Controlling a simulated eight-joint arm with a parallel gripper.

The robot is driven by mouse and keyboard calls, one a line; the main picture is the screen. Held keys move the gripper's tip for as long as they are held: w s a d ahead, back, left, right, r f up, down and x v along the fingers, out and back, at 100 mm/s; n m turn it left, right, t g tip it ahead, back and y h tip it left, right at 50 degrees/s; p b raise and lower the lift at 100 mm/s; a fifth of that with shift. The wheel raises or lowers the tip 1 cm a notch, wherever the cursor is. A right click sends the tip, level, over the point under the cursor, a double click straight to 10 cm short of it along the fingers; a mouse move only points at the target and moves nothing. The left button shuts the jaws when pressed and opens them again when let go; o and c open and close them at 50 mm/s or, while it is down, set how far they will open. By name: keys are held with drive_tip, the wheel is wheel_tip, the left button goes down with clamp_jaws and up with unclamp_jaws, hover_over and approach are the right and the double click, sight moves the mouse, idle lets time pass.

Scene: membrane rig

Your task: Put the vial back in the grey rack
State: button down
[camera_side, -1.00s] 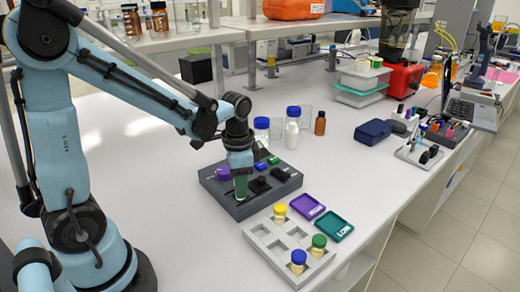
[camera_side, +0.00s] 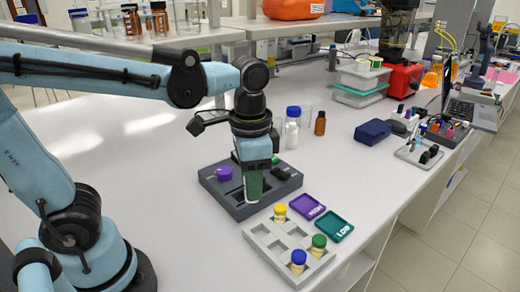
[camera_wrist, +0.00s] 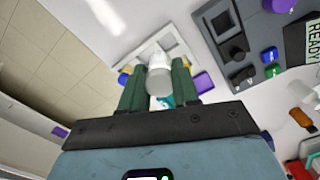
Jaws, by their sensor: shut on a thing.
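My gripper (camera_side: 254,186) has green fingers and hangs over the front right of the dark rig in the side view. In the wrist view my gripper (camera_wrist: 156,78) is shut on a vial (camera_wrist: 158,76) with a whitish cap and clear body. The fingers hide the vial in the side view. The light grey rack (camera_side: 262,236) stands in front and to the right of the gripper. It holds a yellow-capped vial (camera_side: 280,211), a green-capped vial (camera_side: 319,245) and a blue-capped vial (camera_side: 298,261), with several empty wells. The rack (camera_wrist: 150,45) lies partly behind the held vial in the wrist view.
The dark grey rig (camera_side: 236,209) carries a purple knob (camera_side: 224,173). A purple tray (camera_side: 306,207) and a teal tray (camera_side: 334,227) lie beside the rack. A white bottle with a blue cap (camera_side: 293,127) and a brown bottle (camera_side: 320,123) stand behind.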

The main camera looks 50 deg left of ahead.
drive_tip(key=shift+w+a+f, duration=0.1)
drive_tip(key=shift+w+f, duration=0.3)
drive_tip(key=shift+f, duration=1.2)
drive_tip(key=shift+w+f, duration=0.35)
drive_tip(key=shift+f, duration=1.3)
drive_tip(key=shift+w+a+f, duration=0.1)
drive_tip(key=shift+w+f, duration=0.3)
drive_tip(key=shift+f, duration=1.2)
drive_tip(key=shift+f, duration=1.4)
drive_tip(key=c, duration=0.6)
unclamp_jaws()
drive_tip(key=shift+c, duration=0.2)
drive_tip(key=shift+r, duration=0.15)
drive_tip(key=shift+r, duration=2.85)
